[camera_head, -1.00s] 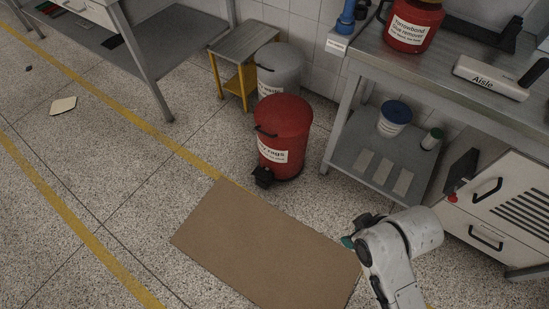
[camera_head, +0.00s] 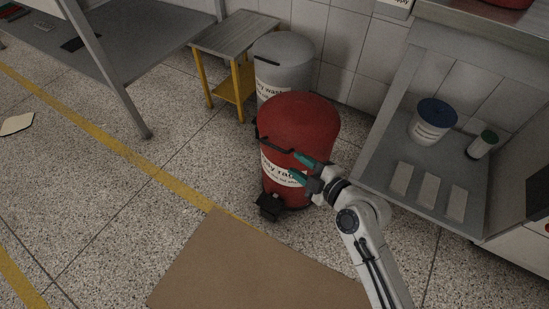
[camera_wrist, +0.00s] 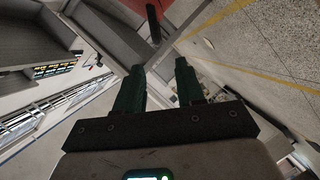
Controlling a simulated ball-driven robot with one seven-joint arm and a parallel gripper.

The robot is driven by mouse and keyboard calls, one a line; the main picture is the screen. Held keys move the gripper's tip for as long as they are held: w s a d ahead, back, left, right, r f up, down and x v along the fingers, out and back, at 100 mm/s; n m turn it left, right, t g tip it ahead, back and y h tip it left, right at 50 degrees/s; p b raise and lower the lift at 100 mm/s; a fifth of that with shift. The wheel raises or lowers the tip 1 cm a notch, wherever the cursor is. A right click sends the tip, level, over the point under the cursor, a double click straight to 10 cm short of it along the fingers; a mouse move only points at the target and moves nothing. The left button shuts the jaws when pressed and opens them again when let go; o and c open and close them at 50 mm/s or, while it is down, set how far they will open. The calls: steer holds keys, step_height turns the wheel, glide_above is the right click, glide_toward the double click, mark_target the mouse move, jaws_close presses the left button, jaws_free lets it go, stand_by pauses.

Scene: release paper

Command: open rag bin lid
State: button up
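The red rag bin (camera_head: 298,135) stands upright on the floor with its domed red lid (camera_head: 300,112) shut. A dark handle (camera_head: 270,140) runs along the lid's front left side, and a black foot pedal (camera_head: 269,206) sits at the base. A white label, partly hidden by my gripper, is on its front. My gripper (camera_head: 299,167) is in front of the bin, its green-tipped fingers apart and empty. In the wrist view my gripper (camera_wrist: 158,72) also shows spread fingers, with a dark bar (camera_wrist: 153,24) just beyond them and a patch of red at the top edge.
A grey waste bin (camera_head: 283,50) stands right behind the red bin. A yellow-legged side table (camera_head: 235,35) is to its left. A steel bench's lower shelf (camera_head: 375,165) is close on the right, holding tubs. Brown cardboard (camera_head: 250,265) lies in front.

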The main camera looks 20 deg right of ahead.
mark_target(279, 150)
steer(key=b+x, duration=0.2)
steer(key=x, duration=0.9)
steer(key=shift+w+d, duration=0.15)
steer(key=shift+w, duration=0.05)
steer(key=shift+c, duration=0.2)
jaws_close()
